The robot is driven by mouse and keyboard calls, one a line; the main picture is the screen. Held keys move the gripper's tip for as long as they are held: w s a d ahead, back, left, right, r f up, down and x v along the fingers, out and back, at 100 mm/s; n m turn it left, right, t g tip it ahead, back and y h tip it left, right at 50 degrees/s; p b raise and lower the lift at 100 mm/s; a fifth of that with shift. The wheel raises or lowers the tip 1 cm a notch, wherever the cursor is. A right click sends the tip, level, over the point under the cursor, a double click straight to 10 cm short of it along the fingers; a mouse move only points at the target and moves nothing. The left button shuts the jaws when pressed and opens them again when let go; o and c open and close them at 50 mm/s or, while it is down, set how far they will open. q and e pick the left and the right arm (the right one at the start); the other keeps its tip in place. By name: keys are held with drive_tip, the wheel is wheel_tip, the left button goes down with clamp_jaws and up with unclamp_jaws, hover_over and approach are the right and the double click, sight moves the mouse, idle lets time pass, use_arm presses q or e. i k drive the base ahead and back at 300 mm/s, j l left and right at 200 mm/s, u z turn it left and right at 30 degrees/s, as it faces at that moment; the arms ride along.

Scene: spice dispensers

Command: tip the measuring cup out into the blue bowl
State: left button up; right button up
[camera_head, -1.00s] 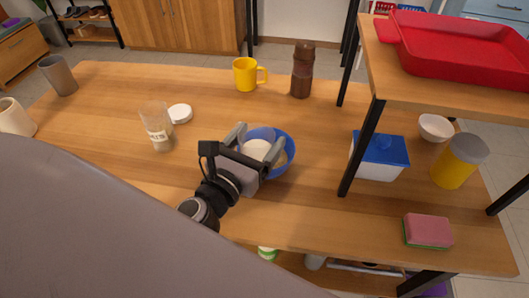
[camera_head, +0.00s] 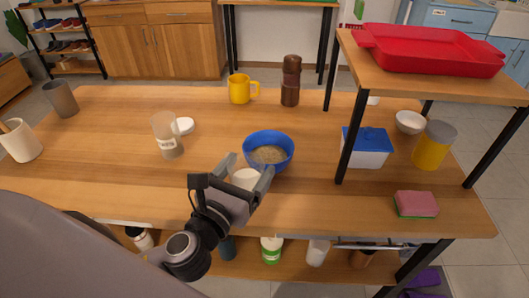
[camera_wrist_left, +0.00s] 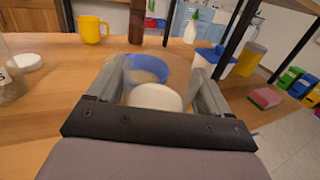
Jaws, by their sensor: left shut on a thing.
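The blue bowl (camera_head: 268,139) stands upright on the wooden table, with tan grainy stuff inside. My right gripper is not in view.
A clear labelled jar (camera_head: 166,136) and a white lid (camera_head: 183,125) stand left of the bowl. A yellow mug (camera_head: 240,90) and brown bottle (camera_head: 290,82) are behind it. A shelf with a black leg (camera_head: 352,134), a blue-lidded box (camera_head: 367,147) and a sponge (camera_head: 416,204) are right.

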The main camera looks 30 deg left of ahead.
sight(276, 148)
drive_tip(key=k+j+z, duration=0.1)
drive_tip(key=k+j, duration=0.15)
drive_tip(key=k+j+z, duration=0.1)
drive_tip(key=j, duration=0.3)
drive_tip(key=k+j, duration=0.2)
drive_tip(key=j, duration=0.2)
drive_tip(key=i+j+z, duration=0.1)
drive_tip(key=j, duration=0.25)
drive_tip(key=i+j+z, duration=0.1)
drive_tip(key=j, duration=0.25)
